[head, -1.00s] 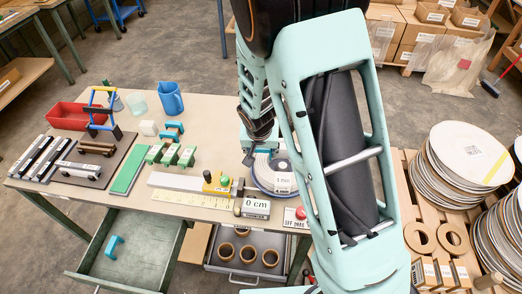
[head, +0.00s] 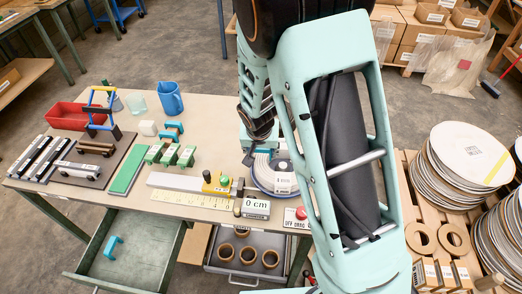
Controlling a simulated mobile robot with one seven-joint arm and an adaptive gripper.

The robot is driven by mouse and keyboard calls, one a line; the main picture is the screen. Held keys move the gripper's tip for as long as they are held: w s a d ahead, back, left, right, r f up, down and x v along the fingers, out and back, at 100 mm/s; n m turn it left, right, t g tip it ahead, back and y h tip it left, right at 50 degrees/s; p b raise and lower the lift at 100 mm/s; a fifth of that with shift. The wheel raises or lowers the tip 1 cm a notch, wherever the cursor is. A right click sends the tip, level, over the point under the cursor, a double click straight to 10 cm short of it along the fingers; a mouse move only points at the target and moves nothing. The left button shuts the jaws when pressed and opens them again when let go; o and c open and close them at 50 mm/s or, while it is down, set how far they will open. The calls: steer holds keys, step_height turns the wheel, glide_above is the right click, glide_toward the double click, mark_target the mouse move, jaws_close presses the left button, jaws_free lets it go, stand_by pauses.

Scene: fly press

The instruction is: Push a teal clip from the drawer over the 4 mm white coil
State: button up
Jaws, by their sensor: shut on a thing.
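My gripper (head: 261,146) reaches down over the table at the far side of a coil (head: 266,187) with a small label (head: 284,183), too small to read surely. It is shut on a teal clip (head: 263,153), mostly hidden by the fingers and low at the coil's far edge. I cannot tell whether the clip is around the coil or only touching it. Another teal clip (head: 114,246) lies in the open green drawer (head: 140,262) under the table.
Stacked discs (head: 465,160) stand at right. My arm hides the table's right end.

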mark_target(261, 159)
steer(key=shift+f+b, duration=2.05)
stand_by(1.4)
steer(key=o, duration=1.5)
steer(key=shift+r, duration=0.1)
steer(key=shift+r+p, duration=2.05)
steer(key=shift+r, duration=1.45)
